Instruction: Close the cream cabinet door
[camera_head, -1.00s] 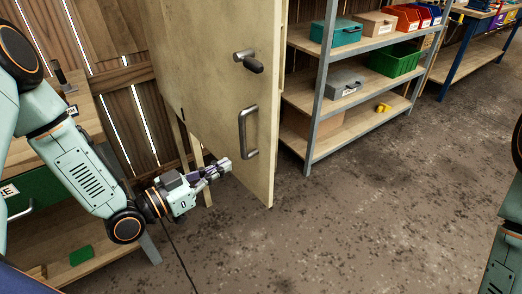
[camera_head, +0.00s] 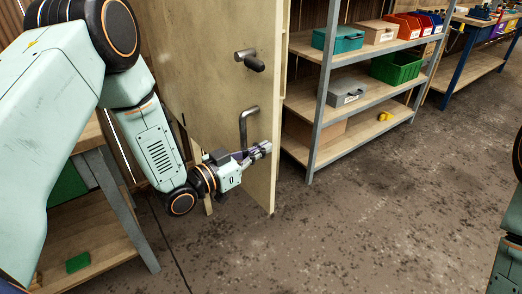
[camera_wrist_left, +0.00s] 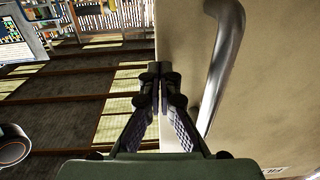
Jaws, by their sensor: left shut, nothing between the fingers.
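The cream cabinet door (camera_head: 205,65) stands open, with its free edge toward the shelf on the right. It carries a dark lever knob (camera_head: 250,60) and, below that, a metal pull handle (camera_head: 243,125). My left gripper (camera_head: 266,148) is shut and empty in front of the door's lower part, covering the lower end of the handle. In the left wrist view my closed fingertips (camera_wrist_left: 159,68) are by the door edge, beside the curved handle (camera_wrist_left: 222,70); I cannot tell if they touch the door. The gripper of my right arm is not in view.
A metal shelf (camera_head: 318,105) with a teal box (camera_head: 338,38), a green crate (camera_head: 396,68) and other boxes stands right of the door. A wooden bench (camera_head: 110,243) is at the left. The floor (camera_head: 350,220) in front is clear.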

